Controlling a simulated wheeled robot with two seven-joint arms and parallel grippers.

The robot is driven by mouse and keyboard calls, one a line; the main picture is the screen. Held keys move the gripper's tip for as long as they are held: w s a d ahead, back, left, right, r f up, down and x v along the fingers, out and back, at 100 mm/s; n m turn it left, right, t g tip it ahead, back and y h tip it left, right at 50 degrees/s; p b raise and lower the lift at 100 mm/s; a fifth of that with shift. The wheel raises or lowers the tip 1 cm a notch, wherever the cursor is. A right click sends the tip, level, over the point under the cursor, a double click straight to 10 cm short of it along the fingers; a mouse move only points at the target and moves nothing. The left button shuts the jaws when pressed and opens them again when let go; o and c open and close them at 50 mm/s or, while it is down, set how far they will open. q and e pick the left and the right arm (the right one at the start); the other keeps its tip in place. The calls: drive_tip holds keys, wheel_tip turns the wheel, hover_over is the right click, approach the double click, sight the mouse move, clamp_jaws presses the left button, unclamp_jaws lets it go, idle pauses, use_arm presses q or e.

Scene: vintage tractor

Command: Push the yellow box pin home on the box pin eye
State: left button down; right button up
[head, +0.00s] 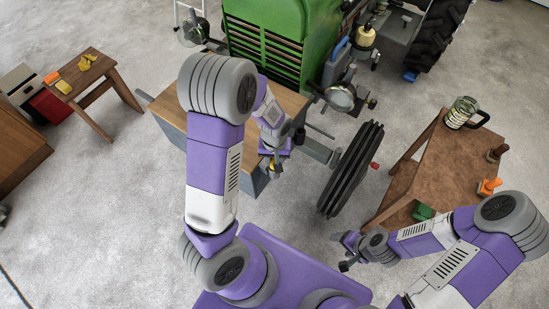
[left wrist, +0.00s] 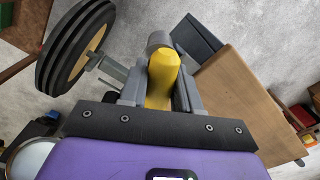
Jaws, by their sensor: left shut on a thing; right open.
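My left gripper (head: 273,163) is shut on the yellow box pin (left wrist: 161,84), beside the front corner of the wood-topped box. In the left wrist view the pin sits between the two grey fingers (left wrist: 160,98). A grey rounded piece (left wrist: 160,41) shows at the pin's far end; I cannot tell whether it is the eye or part of the pin. In the head view the pin (head: 273,168) is small and partly hidden by the gripper. My right gripper (head: 346,251) is open and empty, low near the right bench.
The wood-topped box (head: 168,107) stands before the green tractor (head: 264,40). A dark ribbed wheel (head: 351,168) is right of my left gripper. The right bench (head: 436,165) holds a glass jar (head: 461,112) and tools. A stool (head: 92,84) stands left.

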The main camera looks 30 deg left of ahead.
use_arm(q)
drive_tip(key=shift+f, duration=0.4)
drive_tip(key=c, duration=0.7)
unclamp_jaws()
drive_tip(key=shift+r, duration=0.15)
wheel_tip(320, 180, up, 7)
drive_tip(key=shift+r+p, duration=0.2)
drive_tip(key=shift+p, duration=0.25)
drive_tip(key=shift+s, duration=0.1)
